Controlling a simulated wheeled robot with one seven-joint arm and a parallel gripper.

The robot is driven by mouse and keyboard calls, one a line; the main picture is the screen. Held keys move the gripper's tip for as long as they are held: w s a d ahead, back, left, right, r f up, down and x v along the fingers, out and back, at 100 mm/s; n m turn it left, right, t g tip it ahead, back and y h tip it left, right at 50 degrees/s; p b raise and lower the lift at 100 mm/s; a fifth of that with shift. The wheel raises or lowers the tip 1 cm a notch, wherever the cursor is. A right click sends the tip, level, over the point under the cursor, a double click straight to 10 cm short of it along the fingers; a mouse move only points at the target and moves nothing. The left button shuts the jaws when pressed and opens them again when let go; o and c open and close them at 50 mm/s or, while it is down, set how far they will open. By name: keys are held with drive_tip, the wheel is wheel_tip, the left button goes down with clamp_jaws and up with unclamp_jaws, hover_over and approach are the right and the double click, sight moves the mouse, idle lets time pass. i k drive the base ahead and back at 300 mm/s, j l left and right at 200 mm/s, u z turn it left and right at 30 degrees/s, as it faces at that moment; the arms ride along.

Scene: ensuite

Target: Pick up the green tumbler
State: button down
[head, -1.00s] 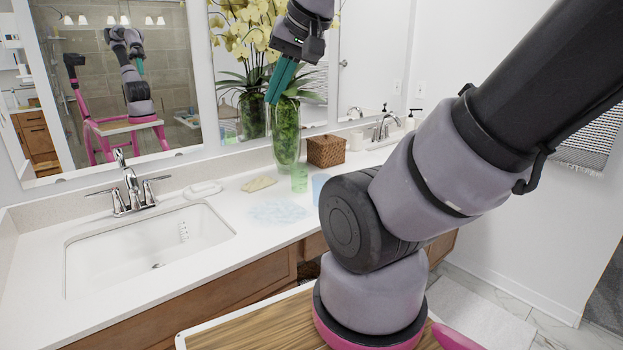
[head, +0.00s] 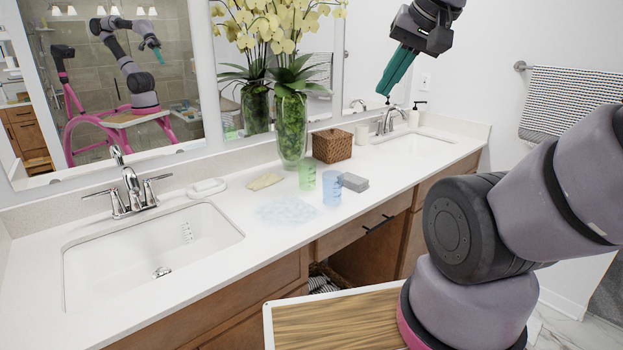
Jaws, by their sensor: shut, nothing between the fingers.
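The green tumbler (head: 307,175) is a small translucent cup standing upright on the white counter, in front of the vase and left of the woven box. A blue tumbler (head: 331,188) stands close to its right, nearer the front edge. My gripper (head: 385,95) is up in the air at the upper right, above and to the right of both tumblers, with its teal fingers pointing down and left. The fingers are shut and empty, well apart from the green tumbler. Nothing hides the green tumbler in the head view.
A grey block (head: 354,182) lies just right of the blue tumbler. A tall vase of yellow orchids (head: 292,130) and a woven box (head: 332,146) stand behind. A beige cloth (head: 265,182) lies left. The sink (head: 150,250) is at the left; a mirror backs the counter.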

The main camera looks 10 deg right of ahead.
sight(306, 167)
drive_tip(key=l+u, duration=0.1)
drive_tip(key=u, duration=0.55)
drive_tip(key=i+l+u, duration=0.1)
drive_tip(key=l+u, duration=0.25)
drive_tip(key=l, duration=0.15)
drive_tip(key=l+u, duration=0.4)
drive_tip(key=l, duration=0.75)
drive_tip(key=k+l+u, duration=0.1)
drive_tip(key=l, duration=0.5)
